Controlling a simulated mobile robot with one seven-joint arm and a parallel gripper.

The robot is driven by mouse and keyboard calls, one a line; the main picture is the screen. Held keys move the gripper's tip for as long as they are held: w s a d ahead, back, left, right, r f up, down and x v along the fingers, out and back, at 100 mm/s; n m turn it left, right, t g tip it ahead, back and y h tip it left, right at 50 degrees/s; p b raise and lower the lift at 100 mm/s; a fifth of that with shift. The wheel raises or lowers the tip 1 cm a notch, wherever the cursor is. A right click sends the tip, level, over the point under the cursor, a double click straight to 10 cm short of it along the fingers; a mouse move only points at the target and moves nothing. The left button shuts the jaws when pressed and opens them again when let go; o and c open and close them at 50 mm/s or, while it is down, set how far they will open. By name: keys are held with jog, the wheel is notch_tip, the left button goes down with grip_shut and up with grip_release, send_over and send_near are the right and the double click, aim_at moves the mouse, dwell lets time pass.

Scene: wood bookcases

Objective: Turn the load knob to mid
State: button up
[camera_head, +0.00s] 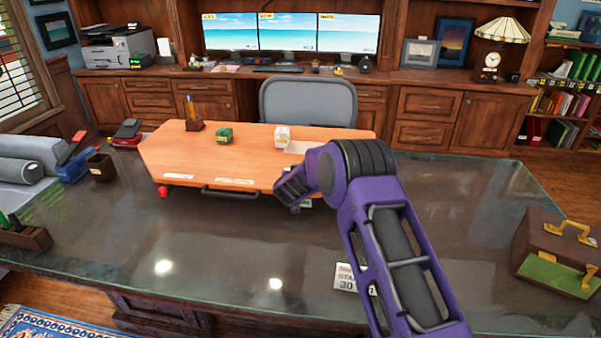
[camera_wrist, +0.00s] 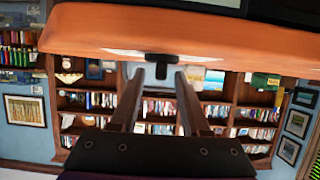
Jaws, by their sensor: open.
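An orange wood-topped sit-stand unit (camera_head: 240,158) stands on the glass desk. A dark, small knob-like part (camera_wrist: 158,68) shows under its orange edge in the wrist view, straight ahead of my gripper (camera_wrist: 159,85). I cannot tell for sure that it is the load knob. My gripper is open, its two fingers apart, one on each side of that part's line; contact cannot be told. In the head view my purple arm and wrist hide the unit's near right edge. A red knob (camera_head: 163,192) sits under the left end, and a dark handle (camera_head: 230,192) at the front.
On the orange top stand a pen holder (camera_head: 194,124), a green object (camera_head: 225,135) and a small white box (camera_head: 282,136). A desk calendar (camera_head: 345,276) stands by my arm. A brown case (camera_head: 556,252) is at the right. The glass desktop (camera_head: 210,255) in front is mostly clear.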

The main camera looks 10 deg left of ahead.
jog(key=shift+s, duration=0.1)
jog(key=v, duration=1.7)
jog(key=shift+r, duration=0.15)
